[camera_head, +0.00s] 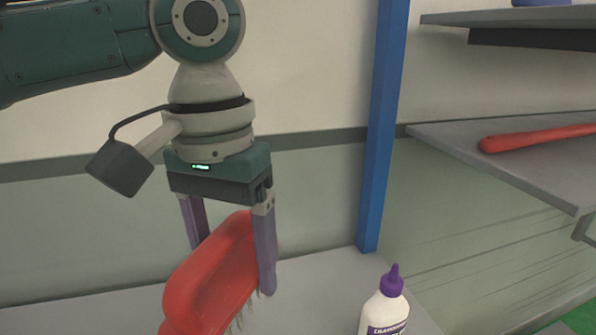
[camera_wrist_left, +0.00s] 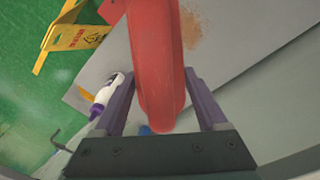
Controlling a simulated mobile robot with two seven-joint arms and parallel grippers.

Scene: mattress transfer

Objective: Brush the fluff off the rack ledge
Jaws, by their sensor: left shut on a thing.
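My left gripper (camera_head: 232,268) is shut on the red handle of a brush (camera_head: 212,275). The brush is tilted, with pale bristles showing at its lower right edge and its lower end cut off by the frame. It is over the grey rack ledge (camera_head: 320,283); I cannot tell whether the bristles touch it. In the left wrist view the red brush (camera_wrist_left: 155,60) runs up between the two purple fingers. A brownish, speckled patch of fluff (camera_wrist_left: 191,28) lies on the ledge (camera_wrist_left: 228,45) just right of the brush. My right gripper is not in view.
A white bottle with a purple cap (camera_head: 385,312) stands on the ledge to the right of the brush. A blue post (camera_head: 384,125) rises behind. A shelf at right (camera_head: 520,165) holds a red-handled thing (camera_head: 540,137). A yellow sign (camera_wrist_left: 75,38) is on the green floor.

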